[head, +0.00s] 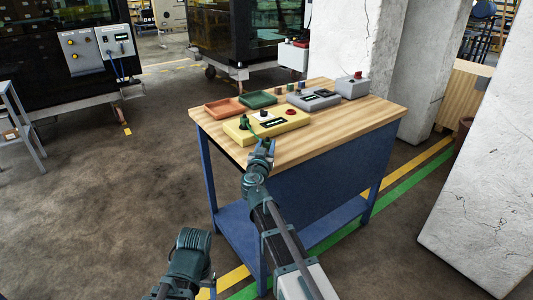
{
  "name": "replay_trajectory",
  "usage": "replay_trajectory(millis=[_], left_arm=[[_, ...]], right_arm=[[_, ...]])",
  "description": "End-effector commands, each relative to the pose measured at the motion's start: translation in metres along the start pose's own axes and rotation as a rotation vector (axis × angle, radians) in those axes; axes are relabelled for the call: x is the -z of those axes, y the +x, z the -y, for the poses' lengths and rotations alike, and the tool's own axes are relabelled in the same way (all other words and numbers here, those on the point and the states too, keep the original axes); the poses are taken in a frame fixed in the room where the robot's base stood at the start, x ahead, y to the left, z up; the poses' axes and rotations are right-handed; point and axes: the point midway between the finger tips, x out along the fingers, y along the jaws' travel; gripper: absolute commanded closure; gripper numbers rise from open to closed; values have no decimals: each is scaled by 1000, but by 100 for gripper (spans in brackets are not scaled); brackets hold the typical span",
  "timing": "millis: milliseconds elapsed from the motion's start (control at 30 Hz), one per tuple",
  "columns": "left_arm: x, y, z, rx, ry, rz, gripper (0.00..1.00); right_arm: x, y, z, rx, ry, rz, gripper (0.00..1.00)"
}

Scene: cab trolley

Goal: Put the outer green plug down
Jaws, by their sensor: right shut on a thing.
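My right gripper (265,148) is at the near edge of the wooden trolley top, just in front of a yellow box. It is shut on a small green plug (267,142), partly hidden by the fingers. A thin green cable runs from near it toward another green plug (244,122) standing on the left end of the yellow box (288,124). I cannot tell whether the held plug touches the box or the top. My left arm shows at the bottom; its gripper fingers are not visible.
On the trolley top (370,112) are an orange tray (226,108), a green tray (258,99), a grey box (314,100) and a grey box with a red button (352,87). Bare wood lies right of the yellow box. White pillars stand behind and right.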

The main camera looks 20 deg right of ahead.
Motion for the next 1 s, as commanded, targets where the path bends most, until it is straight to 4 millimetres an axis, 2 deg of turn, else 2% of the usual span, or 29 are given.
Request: replay_trajectory(millis=[33, 467, 500, 633, 1000], left_arm=[[1, 9, -1, 0, 0, 0, 24], [1, 12, -1, 0, 0, 0, 24], [1, 10, -1, 0, 0, 0, 24], [1, 10, -1, 0, 0, 0, 24], [0, 5, 0, 0, 0, 0, 24]], right_arm=[[-9, 0, 0, 0, 0, 0, 100], [-12, 0, 0, 0, 0, 0, 100], [-10, 0, 0, 0, 0, 0, 53], [-10, 0, 0, 0, 0, 0, 30], [-5, 0, 0, 0, 0, 0, 29]])
